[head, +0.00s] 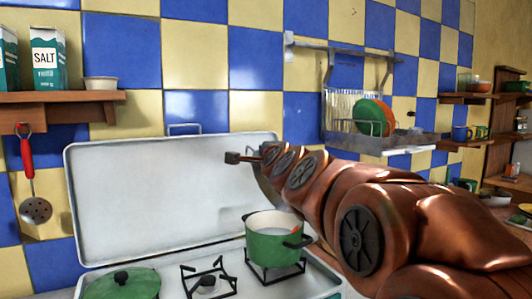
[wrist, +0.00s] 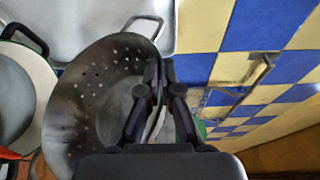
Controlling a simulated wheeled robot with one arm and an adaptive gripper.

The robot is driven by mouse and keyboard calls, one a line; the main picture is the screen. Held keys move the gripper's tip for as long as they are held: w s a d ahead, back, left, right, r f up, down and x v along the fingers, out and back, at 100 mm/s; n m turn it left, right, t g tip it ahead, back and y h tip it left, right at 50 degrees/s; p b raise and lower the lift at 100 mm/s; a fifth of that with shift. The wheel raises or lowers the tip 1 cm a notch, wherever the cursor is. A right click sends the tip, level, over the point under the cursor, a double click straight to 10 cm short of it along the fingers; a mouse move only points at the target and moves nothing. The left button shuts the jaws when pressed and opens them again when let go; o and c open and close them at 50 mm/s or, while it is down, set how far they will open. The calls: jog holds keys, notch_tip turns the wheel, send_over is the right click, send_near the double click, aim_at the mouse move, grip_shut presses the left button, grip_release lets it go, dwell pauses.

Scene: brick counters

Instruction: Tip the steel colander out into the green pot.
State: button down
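The green pot (head: 272,246) stands on the stove's right burner, with a cream inside and a small red-orange thing in it. The pot also shows at the left edge of the wrist view (wrist: 42,82). The steel colander (wrist: 92,95) fills the left middle of the wrist view, with holes and a loop handle at the top. It looks tilted. My gripper (wrist: 160,72) appears shut on the colander's rim. In the head view my arm hides most of the gripper and colander, above and behind the pot. I see no contents in the colander's visible part.
A green lid (head: 122,284) lies on the stove's left side. The raised white stove cover (head: 165,195) stands behind the burners. A dish rack (head: 375,143) hangs on the wall to the right. A skimmer (head: 36,208) hangs at left under a shelf.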

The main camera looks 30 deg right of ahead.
jog(key=shift+r, duration=0.1)
jog(key=shift+r+p, duration=0.55)
jog(key=shift+p, duration=0.15)
jog(key=shift+f+b, duration=0.3)
jog(key=shift+f, duration=0.3)
jog(key=shift+r+p, duration=0.55)
jog(key=shift+p, duration=0.15)
jog(key=shift+f+b, duration=0.3)
jog(key=shift+f, duration=0.3)
jog(key=shift+r, duration=0.1)
